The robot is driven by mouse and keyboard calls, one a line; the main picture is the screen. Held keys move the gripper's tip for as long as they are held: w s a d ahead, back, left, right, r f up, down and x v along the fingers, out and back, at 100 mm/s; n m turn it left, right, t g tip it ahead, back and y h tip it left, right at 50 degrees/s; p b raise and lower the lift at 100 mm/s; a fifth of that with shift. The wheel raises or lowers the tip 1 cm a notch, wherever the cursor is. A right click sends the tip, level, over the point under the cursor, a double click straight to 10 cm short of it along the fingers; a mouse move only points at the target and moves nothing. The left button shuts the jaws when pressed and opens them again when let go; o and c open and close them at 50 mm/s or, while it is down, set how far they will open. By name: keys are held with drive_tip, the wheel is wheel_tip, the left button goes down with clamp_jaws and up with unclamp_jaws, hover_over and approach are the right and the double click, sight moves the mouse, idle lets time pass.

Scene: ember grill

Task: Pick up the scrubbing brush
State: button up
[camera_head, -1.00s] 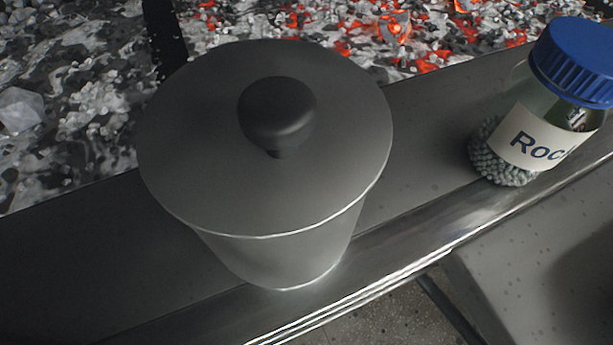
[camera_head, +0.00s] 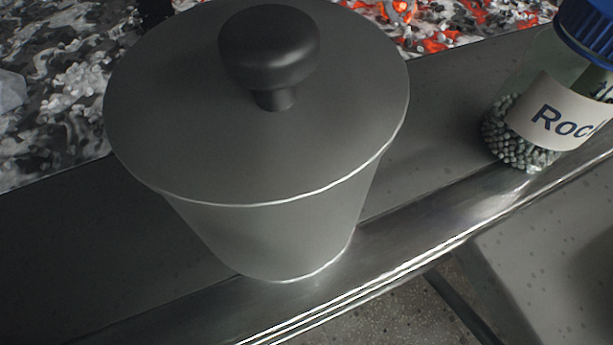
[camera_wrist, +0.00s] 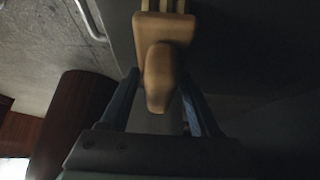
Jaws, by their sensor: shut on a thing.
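The scrubbing brush (camera_wrist: 160,72) is in the wrist view, at the upper middle. It has a tan wooden handle and a wider head, with pale strips at the top edge of the picture. My gripper (camera_wrist: 160,80) is shut on the brush, with one dark blue finger on each side of the handle. The far end of the brush is cut off by the picture's edge. Neither the brush nor my gripper shows in the head view.
In the head view a grey lidded pot (camera_head: 280,235) with a black knob stands on a metal ledge (camera_head: 435,110). A blue-capped labelled jar (camera_head: 560,110) stands to its right. Glowing coals (camera_head: 440,40) lie behind. The wrist view shows a brown rounded object (camera_wrist: 72,125) at left.

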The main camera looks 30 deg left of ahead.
clamp_jaws()
drive_tip(key=shift+r+p, duration=0.55)
drive_tip(key=shift+r, duration=0.25)
wheel_tip(320, 180, up, 2)
drive_tip(key=shift+r+p, duration=0.1)
drive_tip(key=shift+p, duration=0.65)
drive_tip(key=s+a+p, duration=0.1)
drive_tip(key=s+a, duration=0.2)
drive_tip(key=s, duration=0.1)
drive_tip(key=s+a+p, duration=0.1)
drive_tip(key=s+a, duration=0.3)
drive_tip(key=s, duration=0.1)
drive_tip(key=s+a+p, duration=0.1)
drive_tip(key=s+a, duration=0.3)
drive_tip(key=s, duration=0.1)
drive_tip(key=shift+s, duration=0.1)
